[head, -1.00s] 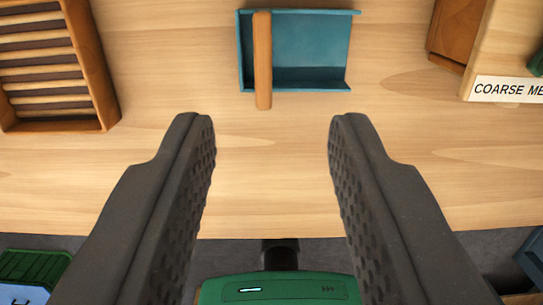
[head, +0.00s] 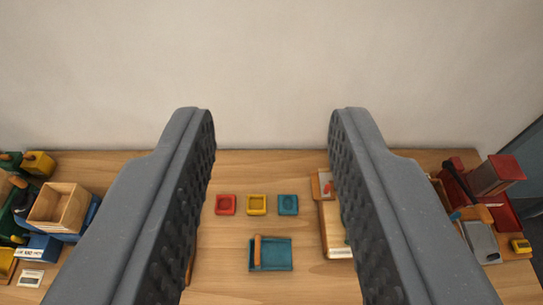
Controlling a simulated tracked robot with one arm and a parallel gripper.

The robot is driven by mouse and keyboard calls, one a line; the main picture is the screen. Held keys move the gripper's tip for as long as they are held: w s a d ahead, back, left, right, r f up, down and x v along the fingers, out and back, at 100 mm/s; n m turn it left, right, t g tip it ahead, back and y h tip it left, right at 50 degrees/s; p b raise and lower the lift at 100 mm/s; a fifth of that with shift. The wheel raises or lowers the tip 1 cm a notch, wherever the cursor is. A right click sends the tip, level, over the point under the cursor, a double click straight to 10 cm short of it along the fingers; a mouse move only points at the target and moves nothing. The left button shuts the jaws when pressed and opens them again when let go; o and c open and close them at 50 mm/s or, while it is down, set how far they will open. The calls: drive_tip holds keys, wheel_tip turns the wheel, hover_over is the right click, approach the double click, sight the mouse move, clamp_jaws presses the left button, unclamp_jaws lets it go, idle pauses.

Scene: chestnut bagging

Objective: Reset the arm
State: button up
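My gripper (head: 271,140) is open and empty in the head view. Its two dark grey textured fingers stand wide apart, high above the wooden table (head: 222,272) and facing the pale wall. Between the fingers, well below, lies a teal tray (head: 280,254) with an orange-brown wooden bar (head: 257,250) at its left side. The fingers hide parts of the table to the left and right.
Red (head: 226,204), yellow (head: 257,204) and teal (head: 288,204) square dishes sit in a row behind the tray. A wooden box (head: 60,207) stands at left. Red equipment (head: 497,175) stands at right. A plain wall (head: 270,65) rises behind the table.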

drive_tip(key=shift+s+r+t, duration=0.4)
drive_tip(key=shift+s+r, duration=0.55)
drive_tip(key=shift+r, duration=0.2)
drive_tip(key=shift+f, duration=0.1)
drive_tip(key=shift+f+b, duration=0.55)
drive_tip(key=shift+b, duration=0.05)
drive_tip(key=shift+d, duration=0.1)
